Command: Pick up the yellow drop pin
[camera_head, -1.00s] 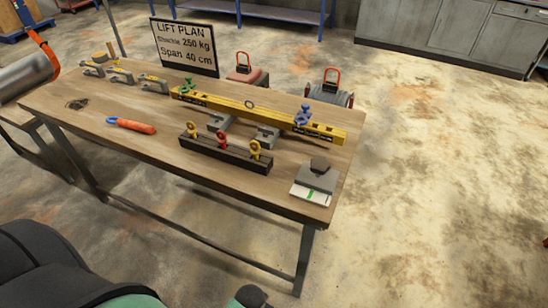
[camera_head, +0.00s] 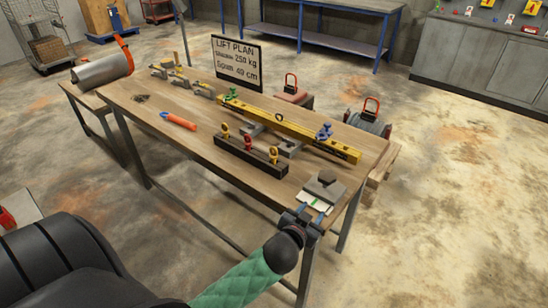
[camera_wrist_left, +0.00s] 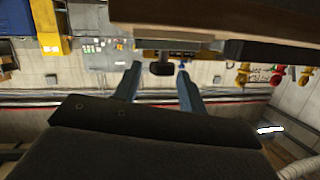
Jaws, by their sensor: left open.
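A dark block (camera_head: 250,155) on the table's front side holds a row of upright ring-topped pieces: a yellow one (camera_head: 225,131), a red one (camera_head: 248,143) and another yellow one (camera_head: 273,155). I cannot tell which yellow piece is the drop pin. In the left wrist view, yellow (camera_wrist_left: 244,73) and red (camera_wrist_left: 277,75) pieces show at the right. My left gripper (camera_head: 314,208) is open and empty at the table's front right corner, right of and nearer than the block. Its two blue-grey fingers (camera_wrist_left: 157,85) are apart in the wrist view. My right gripper is out of view.
A grey block (camera_head: 325,188) and white card (camera_head: 314,203) lie just beyond my left gripper. A yellow beam (camera_head: 285,125) lies behind the dark block. An orange-handled tool (camera_head: 180,121) and the lift plan sign (camera_head: 236,62) are farther left and back.

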